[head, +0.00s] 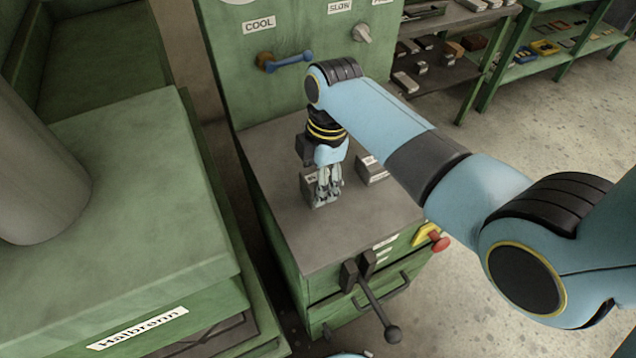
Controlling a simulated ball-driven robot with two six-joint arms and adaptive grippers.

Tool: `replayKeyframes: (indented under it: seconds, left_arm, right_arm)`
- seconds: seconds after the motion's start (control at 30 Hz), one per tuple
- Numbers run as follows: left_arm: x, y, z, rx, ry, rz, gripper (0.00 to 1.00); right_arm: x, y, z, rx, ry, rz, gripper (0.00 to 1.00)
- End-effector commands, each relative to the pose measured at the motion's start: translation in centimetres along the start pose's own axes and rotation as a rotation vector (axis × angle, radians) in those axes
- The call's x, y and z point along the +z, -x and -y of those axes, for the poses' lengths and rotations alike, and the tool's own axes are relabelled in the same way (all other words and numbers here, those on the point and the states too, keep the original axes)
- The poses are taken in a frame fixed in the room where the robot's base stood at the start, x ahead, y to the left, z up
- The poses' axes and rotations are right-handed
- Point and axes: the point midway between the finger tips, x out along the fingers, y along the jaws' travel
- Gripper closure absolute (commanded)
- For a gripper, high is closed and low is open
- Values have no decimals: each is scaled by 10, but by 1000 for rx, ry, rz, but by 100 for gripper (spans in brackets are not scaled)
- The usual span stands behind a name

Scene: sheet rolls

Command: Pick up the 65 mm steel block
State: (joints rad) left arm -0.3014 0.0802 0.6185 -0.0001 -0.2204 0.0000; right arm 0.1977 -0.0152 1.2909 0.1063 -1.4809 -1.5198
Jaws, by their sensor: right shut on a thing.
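My right gripper (328,190) points down over the dark top of the green machine cabinet, its arm coming in from the right. It is shut on a small grey steel block (309,186) with a white label on it; the fingers hide part of the block. The block looks upright at the cabinet top; I cannot tell if it touches the surface. A second grey block (373,171) with a white label lies just to the right. The label texts are too small to read. My left gripper is not in view.
The panel behind has a blue lever (290,61) under COOL and a knob (362,33) under SLOW. A black-knobbed lever (391,333) and a red button (440,243) stick out in front. A green bench (100,190) stands left. The cabinet top's front is clear.

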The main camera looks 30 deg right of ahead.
Motion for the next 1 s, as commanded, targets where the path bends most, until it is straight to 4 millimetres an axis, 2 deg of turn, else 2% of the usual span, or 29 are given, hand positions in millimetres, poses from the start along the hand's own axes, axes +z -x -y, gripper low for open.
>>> replayKeyframes:
  seconds: [0.03, 0.23, 0.67, 1.0]
  left_arm:
    - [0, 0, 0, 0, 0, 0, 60]
    - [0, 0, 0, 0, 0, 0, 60]
    - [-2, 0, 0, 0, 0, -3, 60]
    - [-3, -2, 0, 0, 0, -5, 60]
  right_arm:
    - [0, 0, 0, -1, 0, 0, 74]
    - [0, 0, 0, -1, 0, 1, 100]
    - [-1, 7, -3, 7, 1, 0, 100]
    - [-5, 40, -3, 8, 0, -1, 100]
